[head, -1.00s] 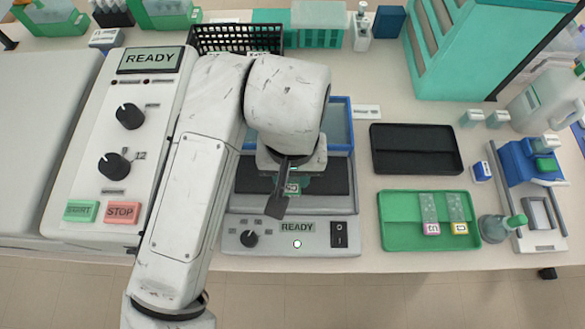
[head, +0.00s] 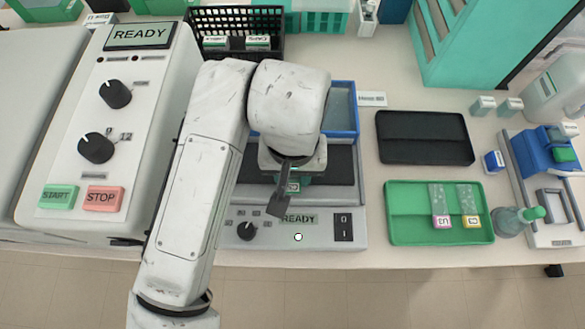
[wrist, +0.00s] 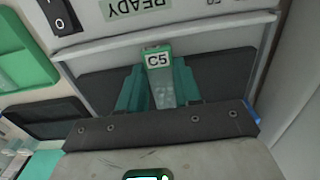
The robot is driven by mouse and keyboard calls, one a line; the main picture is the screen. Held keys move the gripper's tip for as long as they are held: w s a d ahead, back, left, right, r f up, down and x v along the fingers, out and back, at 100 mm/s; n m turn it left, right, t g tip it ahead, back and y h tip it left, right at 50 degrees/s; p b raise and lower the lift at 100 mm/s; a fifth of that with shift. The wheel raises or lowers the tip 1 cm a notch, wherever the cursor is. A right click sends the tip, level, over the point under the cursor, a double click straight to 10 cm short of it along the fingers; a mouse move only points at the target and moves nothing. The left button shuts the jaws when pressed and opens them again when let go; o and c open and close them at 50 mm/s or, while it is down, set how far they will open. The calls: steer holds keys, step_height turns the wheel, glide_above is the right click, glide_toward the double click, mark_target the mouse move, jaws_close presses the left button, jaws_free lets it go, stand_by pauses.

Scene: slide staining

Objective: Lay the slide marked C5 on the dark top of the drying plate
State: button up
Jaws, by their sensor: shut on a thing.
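The slide marked C5 (wrist: 162,85) is held between the teal fingers of my gripper (wrist: 160,92), its white label towards the plate's front panel in the wrist view. The drying plate (head: 320,232) has a grey front with a dial, a READY display and a switch. Its dark top (head: 343,165) also lies behind the slide in the wrist view (wrist: 228,72). In the head view my gripper (head: 290,180) is over this dark top, partly hidden by my arm. I cannot tell whether the slide touches the top.
A green tray (head: 405,228) with two slides, pink- and yellow-labelled, lies right of the plate. A black tray (head: 425,152) lies behind it. A blue-rimmed basin (head: 354,105) adjoins the plate's back. A large READY machine (head: 100,150) stands left.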

steer(key=shift+f, duration=0.2)
stand_by(0.6)
steer(key=o, duration=1.1)
step_height(320, 180, up, 11)
steer(key=shift+f, duration=0.1)
